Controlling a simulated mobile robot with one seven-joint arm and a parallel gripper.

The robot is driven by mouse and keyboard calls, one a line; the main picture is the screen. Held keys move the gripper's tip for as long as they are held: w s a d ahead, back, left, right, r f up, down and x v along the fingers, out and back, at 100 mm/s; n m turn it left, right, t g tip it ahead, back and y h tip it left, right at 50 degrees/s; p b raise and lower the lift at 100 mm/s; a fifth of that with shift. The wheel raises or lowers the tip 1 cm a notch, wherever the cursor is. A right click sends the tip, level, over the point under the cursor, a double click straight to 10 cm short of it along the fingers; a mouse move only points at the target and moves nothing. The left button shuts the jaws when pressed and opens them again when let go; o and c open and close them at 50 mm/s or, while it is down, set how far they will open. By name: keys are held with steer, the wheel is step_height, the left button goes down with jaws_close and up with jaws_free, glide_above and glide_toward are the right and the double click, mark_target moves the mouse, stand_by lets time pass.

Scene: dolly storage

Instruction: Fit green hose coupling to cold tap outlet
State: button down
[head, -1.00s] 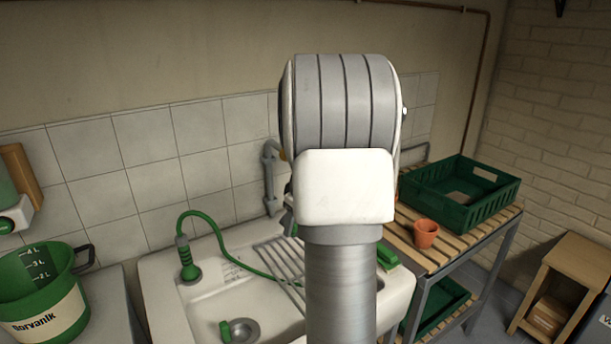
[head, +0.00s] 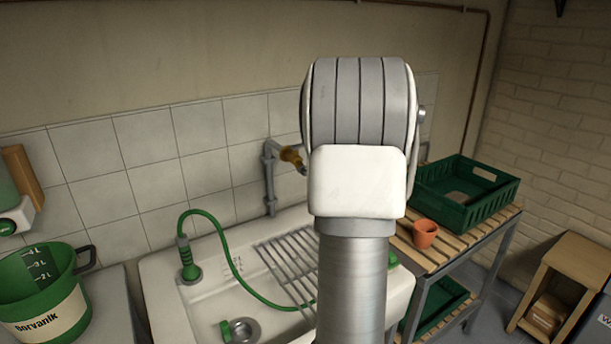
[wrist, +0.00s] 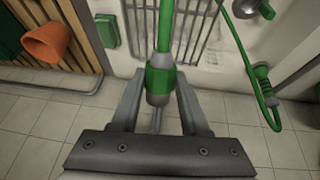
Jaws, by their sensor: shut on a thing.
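The green hose coupling (wrist: 159,78), with a grey collar, is held between the two fingers of my gripper (wrist: 158,108) in the wrist view. The green hose (wrist: 166,22) runs away from it. In the head view the hose (head: 232,258) loops from the sink's left side and passes behind my arm, which hides my gripper and the coupling. A brass tap (head: 292,157) sticks out from a grey wall pipe (head: 269,180), just left of my arm. The coupling is apart from any tap in the wrist view. I cannot tell whether this is the cold tap.
The white sink (head: 160,268) has a wire rack (head: 283,262) and a green-and-grey hose fitting (head: 188,268). A slatted bench (head: 450,245) at right holds a terracotta pot (head: 425,234) and green crate (head: 470,208). A green bucket (head: 45,300) stands at left.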

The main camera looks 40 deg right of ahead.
steer(key=shift+w+d+r+p, duration=0.15)
steer(key=shift+w+r+p, duration=0.35)
steer(key=shift+w, duration=0.3)
steer(key=shift+w+d+r+p, duration=0.15)
steer(key=shift+w+r+p, duration=0.1)
steer(key=shift+w+p, duration=0.45)
steer(key=shift+w+d+r+p, duration=0.15)
steer(key=shift+w+r+p, duration=0.3)
steer(key=shift+w, duration=0.45)
steer(key=shift+f, duration=0.1)
steer(key=c, duration=1)
jaws_free()
jaws_close()
